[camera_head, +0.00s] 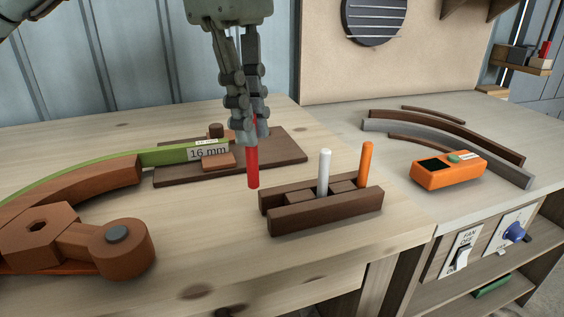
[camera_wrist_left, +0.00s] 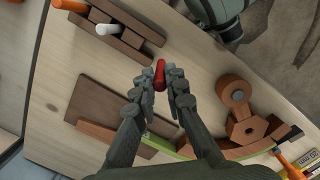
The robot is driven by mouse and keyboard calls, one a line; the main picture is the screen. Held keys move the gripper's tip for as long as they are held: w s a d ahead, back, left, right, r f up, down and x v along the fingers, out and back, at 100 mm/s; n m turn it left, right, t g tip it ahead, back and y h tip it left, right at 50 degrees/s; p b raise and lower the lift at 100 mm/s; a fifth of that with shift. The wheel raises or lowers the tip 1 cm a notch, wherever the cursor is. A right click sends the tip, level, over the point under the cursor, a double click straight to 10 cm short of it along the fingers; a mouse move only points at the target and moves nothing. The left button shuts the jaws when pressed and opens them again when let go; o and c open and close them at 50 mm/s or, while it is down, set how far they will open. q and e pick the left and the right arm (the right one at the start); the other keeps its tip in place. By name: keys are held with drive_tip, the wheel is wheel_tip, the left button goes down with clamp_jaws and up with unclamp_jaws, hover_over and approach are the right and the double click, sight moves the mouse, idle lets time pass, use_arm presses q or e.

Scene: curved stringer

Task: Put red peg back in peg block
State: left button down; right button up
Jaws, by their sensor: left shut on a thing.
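The red peg (camera_head: 252,168) hangs roughly upright in my left gripper (camera_head: 250,130), which is shut on its upper part. The peg's lower end is free, to the left of the brown peg block (camera_head: 325,213). A white peg (camera_head: 324,172) and an orange peg (camera_head: 367,163) stand in the block's middle and right. The block's left end holds no peg. In the left wrist view, the red peg (camera_wrist_left: 153,72) shows between the fingertips (camera_wrist_left: 160,92), apart from the block (camera_wrist_left: 130,38). My right gripper is not in view.
A wooden clamp-like piece (camera_head: 120,245) is at front left. An orange device (camera_head: 448,170) and curved strips (camera_head: 450,130) lie right.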

use_arm(q)
drive_tip(key=d+f, duration=0.1)
drive_tip(key=f, duration=0.1)
drive_tip(key=d+f, duration=0.1)
drive_tip(key=f, duration=0.1)
drive_tip(key=d+f, duration=0.1)
drive_tip(key=f, duration=0.1)
drive_tip(key=shift+w, duration=0.35)
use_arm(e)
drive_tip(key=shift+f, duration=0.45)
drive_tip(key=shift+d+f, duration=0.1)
use_arm(q)
drive_tip(key=shift+f, duration=0.1)
drive_tip(key=c, duration=1.9)
unclamp_jaws()
drive_tip(key=o, duration=0.3)
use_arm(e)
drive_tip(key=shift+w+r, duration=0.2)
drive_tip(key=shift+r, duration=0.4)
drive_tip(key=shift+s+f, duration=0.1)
